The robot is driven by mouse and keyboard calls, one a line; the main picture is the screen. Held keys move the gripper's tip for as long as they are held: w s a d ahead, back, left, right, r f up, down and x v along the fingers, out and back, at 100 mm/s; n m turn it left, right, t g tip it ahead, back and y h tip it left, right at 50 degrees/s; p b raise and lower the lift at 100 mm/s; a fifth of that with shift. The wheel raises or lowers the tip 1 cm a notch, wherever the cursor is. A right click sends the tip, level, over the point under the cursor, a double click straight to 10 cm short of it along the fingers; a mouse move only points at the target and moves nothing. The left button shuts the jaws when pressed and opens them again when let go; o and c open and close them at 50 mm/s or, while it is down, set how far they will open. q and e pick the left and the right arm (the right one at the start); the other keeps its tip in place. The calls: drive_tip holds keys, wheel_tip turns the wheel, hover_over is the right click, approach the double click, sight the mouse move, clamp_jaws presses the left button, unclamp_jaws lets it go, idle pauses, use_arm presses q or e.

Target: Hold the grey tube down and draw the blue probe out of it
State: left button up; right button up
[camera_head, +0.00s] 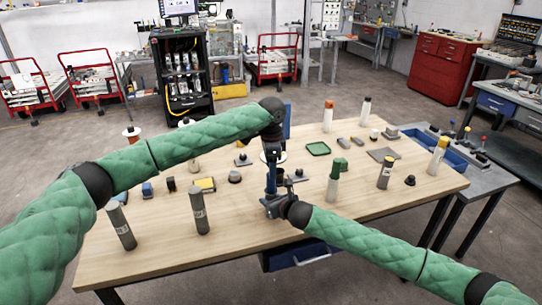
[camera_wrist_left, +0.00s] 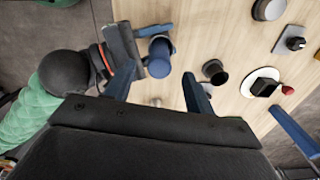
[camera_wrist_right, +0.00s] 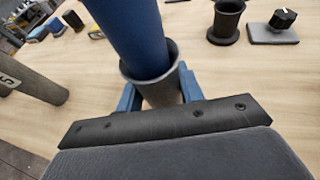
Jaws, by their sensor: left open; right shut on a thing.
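The grey tube (camera_wrist_right: 155,90) stands upright on the wooden table, and the blue probe (camera_wrist_right: 138,30) rises out of its mouth. My right gripper (camera_wrist_right: 160,92) is shut around the tube's upper part. In the head view, my right gripper (camera_head: 276,204) comes in low from the right, and the probe (camera_head: 271,180) shows above it. My left gripper (camera_head: 271,163) points down over the probe from above. In the left wrist view, its fingers (camera_wrist_left: 158,78) are apart, with the probe's round blue end (camera_wrist_left: 158,66) between and slightly beyond them. Contact cannot be told.
Two labelled grey cylinders (camera_head: 198,208) stand at the table's front left. A green-topped cylinder (camera_head: 334,180) stands to the right. A black cup (camera_wrist_right: 227,20) and a knob on a plate (camera_wrist_right: 274,30) lie behind the tube. Bare wood (camera_head: 250,235) lies in front.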

use_arm(q)
drive_tip(key=shift+f, duration=2.95)
drive_tip(key=shift+c, duration=0.2)
clamp_jaws()
drive_tip(key=shift+r, duration=0.2)
drive_tip(key=shift+r, duration=1.4)
drive_tip(key=shift+r, duration=0.15)
drive_tip(key=shift+r, duration=1.35)
use_arm(e)
drive_tip(key=shift+f, duration=0.1)
use_arm(q)
drive_tip(key=shift+r, duration=0.1)
